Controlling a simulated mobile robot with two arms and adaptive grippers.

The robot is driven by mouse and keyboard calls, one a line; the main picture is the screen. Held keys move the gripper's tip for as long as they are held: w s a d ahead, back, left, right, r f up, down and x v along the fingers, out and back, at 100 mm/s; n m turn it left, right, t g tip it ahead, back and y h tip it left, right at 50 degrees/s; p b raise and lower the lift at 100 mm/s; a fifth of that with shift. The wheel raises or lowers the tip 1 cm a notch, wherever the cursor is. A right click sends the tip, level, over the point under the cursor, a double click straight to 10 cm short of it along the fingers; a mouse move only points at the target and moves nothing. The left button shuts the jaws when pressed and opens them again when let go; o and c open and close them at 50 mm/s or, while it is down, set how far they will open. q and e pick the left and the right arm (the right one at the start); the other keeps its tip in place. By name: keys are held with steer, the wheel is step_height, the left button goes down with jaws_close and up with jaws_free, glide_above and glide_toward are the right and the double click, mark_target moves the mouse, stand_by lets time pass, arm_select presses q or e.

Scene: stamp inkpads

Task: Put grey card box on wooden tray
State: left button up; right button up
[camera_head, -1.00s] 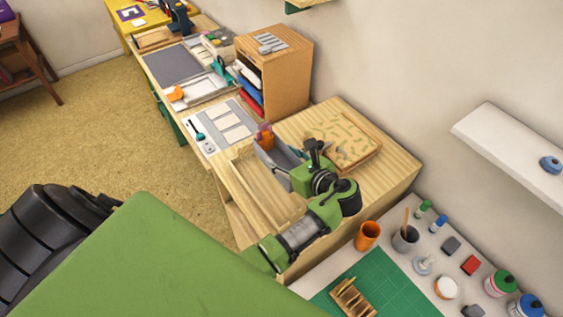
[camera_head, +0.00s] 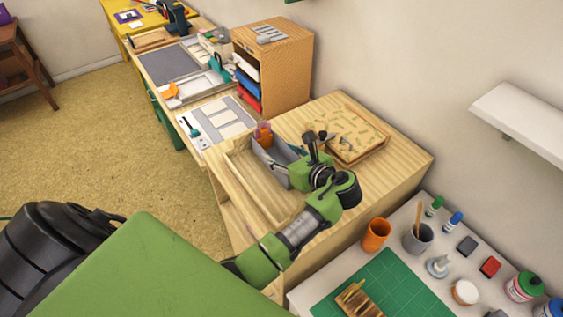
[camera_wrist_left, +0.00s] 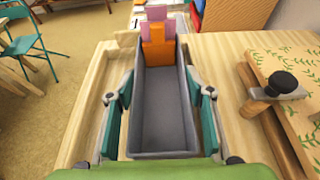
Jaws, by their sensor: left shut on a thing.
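The grey card box (camera_head: 268,166) is a long open-topped box with orange and pink cards at its far end. It also shows in the left wrist view (camera_wrist_left: 165,118), upright between the teal fingers. My left gripper (camera_wrist_left: 164,112) is shut on its two long sides. The wooden tray (camera_head: 238,172) lies on the wooden table under and to the left of the box. The box overlaps the right part of the tray in the head view; I cannot tell whether it touches it. My right gripper is not in view.
A leaf-patterned board (camera_head: 348,130) with a dark-knobbed tool lies right of the tray. A wooden cabinet (camera_head: 285,70) stands behind. An orange cup (camera_head: 376,234), a grey cup (camera_head: 418,238) and a green mat (camera_head: 375,285) are on the front right surface.

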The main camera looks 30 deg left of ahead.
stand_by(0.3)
arm_select(q)
steer(key=shift+f, duration=0.1)
steer(key=o, duration=1.2)
steer(key=shift+c, duration=0.2)
steer(key=b+v, duration=0.1)
steer(key=v, duration=0.6)
steer(key=shift+s+d, duration=0.1)
steer(key=shift+d, duration=0.1)
